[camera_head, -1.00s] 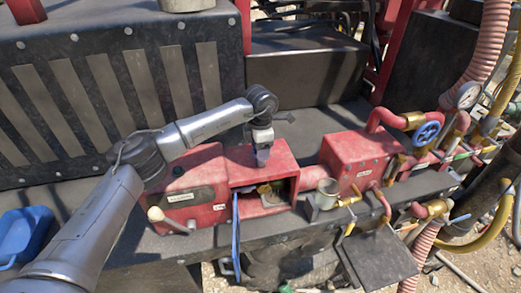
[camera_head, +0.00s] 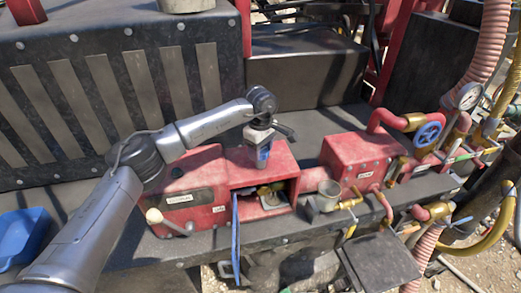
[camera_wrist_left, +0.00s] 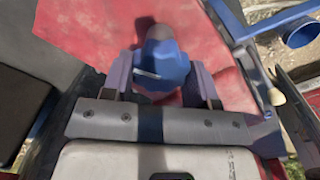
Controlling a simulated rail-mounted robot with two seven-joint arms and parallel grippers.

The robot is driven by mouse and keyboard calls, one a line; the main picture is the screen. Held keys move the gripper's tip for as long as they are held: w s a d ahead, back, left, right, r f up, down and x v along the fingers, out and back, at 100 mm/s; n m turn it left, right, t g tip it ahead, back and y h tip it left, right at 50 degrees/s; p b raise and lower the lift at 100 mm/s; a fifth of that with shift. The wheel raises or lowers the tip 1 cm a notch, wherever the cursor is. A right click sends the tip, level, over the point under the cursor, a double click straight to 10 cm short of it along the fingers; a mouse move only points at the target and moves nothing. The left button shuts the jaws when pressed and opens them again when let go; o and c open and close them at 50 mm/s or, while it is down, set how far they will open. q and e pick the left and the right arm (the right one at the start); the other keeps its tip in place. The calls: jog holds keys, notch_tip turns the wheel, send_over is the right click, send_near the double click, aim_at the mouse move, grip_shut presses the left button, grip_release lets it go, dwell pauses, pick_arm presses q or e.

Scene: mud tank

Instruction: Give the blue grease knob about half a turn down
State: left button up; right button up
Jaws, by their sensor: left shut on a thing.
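The blue grease knob (camera_wrist_left: 161,60) shows in the left wrist view, standing up from the red surface of the box. My left gripper (camera_wrist_left: 161,75) is shut on it, with one finger on each side. In the head view, my left gripper (camera_head: 262,157) points down at the top of the red box (camera_head: 282,158) with the open front. There the knob is mostly hidden by the gripper. My right gripper is not in view.
An opened blue-edged door (camera_head: 236,235) hangs at the box's front. A white-knobbed lever (camera_head: 155,216) is to its left. A second red box (camera_head: 360,155), pipes and a blue handwheel (camera_head: 428,133) stand to the right. A blue container (camera_head: 22,238) is at far left.

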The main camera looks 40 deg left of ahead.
pick_arm(q)
jog(key=m, duration=0.4)
jog(key=shift+r+m, duration=0.1)
jog(key=shift+m, duration=0.3)
dwell(0.4)
jog(key=o, duration=0.9)
jog(key=shift+r+b, duration=1.5)
jog(key=shift+r, duration=5.4)
jog(key=shift+d, duration=0.1)
